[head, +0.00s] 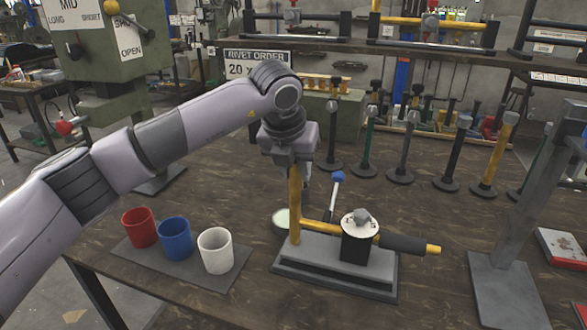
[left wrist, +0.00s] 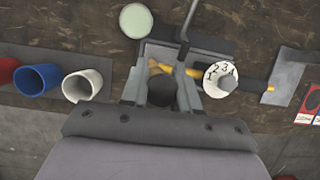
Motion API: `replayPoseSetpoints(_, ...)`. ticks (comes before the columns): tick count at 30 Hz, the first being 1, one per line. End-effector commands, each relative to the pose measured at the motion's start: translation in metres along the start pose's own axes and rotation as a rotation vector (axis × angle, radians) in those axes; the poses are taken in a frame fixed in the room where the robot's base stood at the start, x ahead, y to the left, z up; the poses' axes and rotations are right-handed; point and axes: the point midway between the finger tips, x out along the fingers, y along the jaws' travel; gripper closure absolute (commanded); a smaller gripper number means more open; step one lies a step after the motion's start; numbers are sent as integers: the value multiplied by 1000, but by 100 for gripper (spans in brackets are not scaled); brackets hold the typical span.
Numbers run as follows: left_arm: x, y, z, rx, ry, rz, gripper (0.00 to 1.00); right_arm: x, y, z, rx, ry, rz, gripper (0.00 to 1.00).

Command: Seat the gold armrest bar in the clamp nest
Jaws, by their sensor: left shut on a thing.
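The gold armrest bar (head: 295,207) is L-shaped, with one upright leg and one level leg carrying a dark sleeve (head: 402,243). My left gripper (head: 293,165) is shut on the top of the upright leg. The clamp nest (head: 335,268) is a grey stepped base with a black block (head: 359,248) topped by a numbered white dial (head: 360,224). The level leg runs across at the block and shows on both sides; the block hides whether it touches bottom. A blue-knobbed lever (head: 337,178) stands behind, tilted. In the left wrist view, my gripper (left wrist: 172,88) covers part of the bar (left wrist: 190,72).
Red (head: 140,227), blue (head: 175,238) and white (head: 215,250) cups stand on a dark mat at left. A pale green disc (head: 281,218) lies behind the nest. Several upright bars on round bases line the back. A grey post (head: 511,250) stands at right.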

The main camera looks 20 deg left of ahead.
Motion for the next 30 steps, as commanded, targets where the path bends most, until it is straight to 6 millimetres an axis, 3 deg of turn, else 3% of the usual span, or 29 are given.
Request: replayPoseSetpoints(30,5,0,-1,-2,-3,-3,100,4,0,5,0,1,0,36)
